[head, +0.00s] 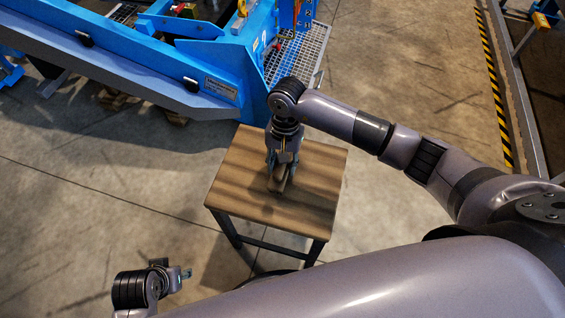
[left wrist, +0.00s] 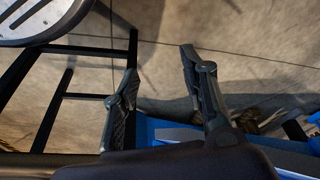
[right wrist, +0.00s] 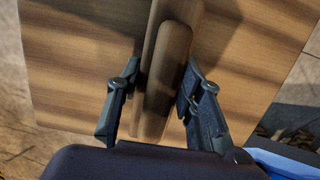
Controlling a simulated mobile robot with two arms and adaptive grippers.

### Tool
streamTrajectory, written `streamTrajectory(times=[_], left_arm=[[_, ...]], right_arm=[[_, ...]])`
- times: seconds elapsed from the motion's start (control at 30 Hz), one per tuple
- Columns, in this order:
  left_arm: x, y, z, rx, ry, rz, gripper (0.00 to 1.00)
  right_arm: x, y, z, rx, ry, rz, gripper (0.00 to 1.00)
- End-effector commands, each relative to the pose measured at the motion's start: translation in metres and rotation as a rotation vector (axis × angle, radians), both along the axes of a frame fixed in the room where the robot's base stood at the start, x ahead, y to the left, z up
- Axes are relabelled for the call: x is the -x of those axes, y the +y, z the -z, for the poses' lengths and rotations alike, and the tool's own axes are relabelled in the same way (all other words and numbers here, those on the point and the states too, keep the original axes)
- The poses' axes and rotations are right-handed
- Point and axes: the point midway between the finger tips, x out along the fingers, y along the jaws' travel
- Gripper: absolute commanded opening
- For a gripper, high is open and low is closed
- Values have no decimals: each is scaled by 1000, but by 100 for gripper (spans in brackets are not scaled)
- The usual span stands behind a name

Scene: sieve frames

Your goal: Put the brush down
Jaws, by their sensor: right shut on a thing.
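The wooden brush (head: 277,182) is at the middle of the small wooden table (head: 237,185), under my right arm. My right gripper (head: 282,165) points down over the tabletop and is shut on the brush. In the right wrist view the brush (right wrist: 168,75) lies lengthwise between the two fingers (right wrist: 158,105). I cannot tell whether its underside touches the tabletop. My left gripper (head: 183,274) is low at the bottom left, away from the table. In the left wrist view its fingers (left wrist: 160,85) are wide apart with nothing between them.
A blue machine (head: 190,70) with a sloping grey-blue beam stands just behind and left of the table. A wire mesh (head: 300,55) shows beside it. The tabletop around the brush is bare. Concrete floor (head: 90,190) is open at the left. A yellow-black striped line (head: 492,85) runs at the right.

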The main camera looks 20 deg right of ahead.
Motion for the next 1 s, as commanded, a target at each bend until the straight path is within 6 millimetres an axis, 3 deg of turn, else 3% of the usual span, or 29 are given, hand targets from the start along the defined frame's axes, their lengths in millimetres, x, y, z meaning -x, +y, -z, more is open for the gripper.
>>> streamTrajectory(times=[0.27, 0.3, 0.57, 1.0], left_arm=[[0, 0, -8, 1, -6, -1, 40], [0, 0, -10, 1, -7, -1, 40], [0, 0, -9, 0, -5, -1, 40], [0, 0, -4, 1, -5, 0, 40]], right_arm=[[0, 0, 2, 0, -1, 0, 12], [0, 0, 2, 1, -1, 0, 37], [0, 0, 2, 0, 0, 0, 54], [0, 0, -2, 0, 0, 0, 54]])
